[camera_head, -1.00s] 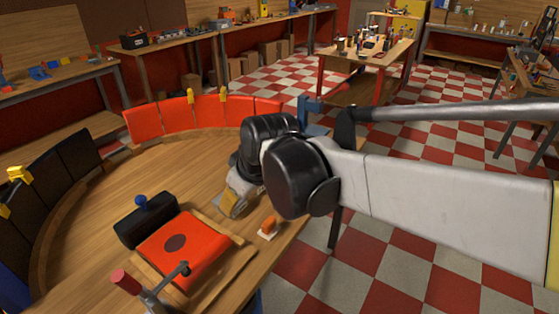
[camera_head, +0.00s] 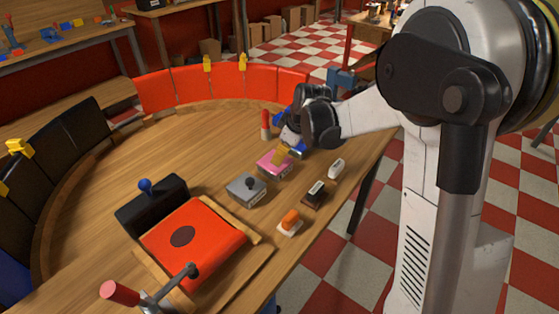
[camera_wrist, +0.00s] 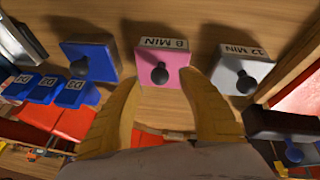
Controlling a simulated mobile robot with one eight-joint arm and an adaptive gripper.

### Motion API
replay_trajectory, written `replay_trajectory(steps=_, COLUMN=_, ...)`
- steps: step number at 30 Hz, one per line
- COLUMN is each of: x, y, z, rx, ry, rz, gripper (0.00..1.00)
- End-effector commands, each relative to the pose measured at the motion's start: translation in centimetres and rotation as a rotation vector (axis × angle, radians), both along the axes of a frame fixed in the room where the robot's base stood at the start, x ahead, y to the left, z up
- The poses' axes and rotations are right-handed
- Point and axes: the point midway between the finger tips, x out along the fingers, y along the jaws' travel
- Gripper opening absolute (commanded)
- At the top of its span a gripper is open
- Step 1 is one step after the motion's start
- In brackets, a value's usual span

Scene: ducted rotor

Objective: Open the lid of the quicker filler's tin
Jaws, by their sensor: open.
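The pink tin (camera_head: 273,165) stands on the curved wooden bench. In the wrist view the pink tin (camera_wrist: 165,56) carries an "8 MIN" label and a dark knob (camera_wrist: 160,74). To its right there is a grey tin (camera_wrist: 240,70) labelled "12 MIN", also with a dark knob; the head view shows that grey tin (camera_head: 246,188) nearer. A blue tin (camera_wrist: 90,58) stands left of the pink one; its label cannot be read. All lids look shut. My gripper (camera_wrist: 158,86) is open, its yellow fingers at the pink tin, one each side of its knob; contact cannot be told.
A row of small pieces lies along the bench edge: a white one (camera_head: 336,168), a dark one (camera_head: 315,193) and an orange-topped one (camera_head: 290,222). A red pad (camera_head: 205,245) with a red-handled lever is nearer. The bench's left middle is clear.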

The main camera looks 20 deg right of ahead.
Motion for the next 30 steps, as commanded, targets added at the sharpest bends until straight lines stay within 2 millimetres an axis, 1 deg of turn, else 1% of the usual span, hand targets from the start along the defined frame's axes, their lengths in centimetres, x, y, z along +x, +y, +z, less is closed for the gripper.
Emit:
replay_trajectory(steps=1, x=0.3, y=0.2, z=-1.1, rx=0.0, ry=0.0, rz=0.001, gripper=0.48)
replay_trajectory(steps=3, x=0.7, y=0.3, z=-2.0, rx=0.0, ry=0.0, rz=0.001, gripper=0.48)
replay_trajectory(steps=6, x=1.1, y=0.5, z=-2.7, rx=0.0, ry=0.0, rz=0.001, gripper=0.48)
replay_trajectory(steps=10, x=1.3, y=0.6, z=-3.1, rx=0.0, ry=0.0, rz=0.0, gripper=0.48)
replay_trajectory(steps=17, x=1.3, y=0.6, z=-3.0, rx=0.0, ry=0.0, rz=0.0, gripper=0.48)
replay_trajectory(steps=20, x=1.3, y=0.6, z=-3.0, rx=0.0, ry=0.0, rz=0.0, gripper=0.19)
replay_trajectory(steps=21, x=1.3, y=0.6, z=-3.0, rx=0.0, ry=0.0, rz=0.0, gripper=0.07)
replay_trajectory(steps=22, x=1.3, y=0.6, z=-3.0, rx=0.0, ry=0.0, rz=0.0, gripper=0.0)
replay_trajectory(steps=30, x=1.3, y=0.2, z=-2.9, rx=-0.007, ry=0.009, rz=0.0, gripper=0.0)
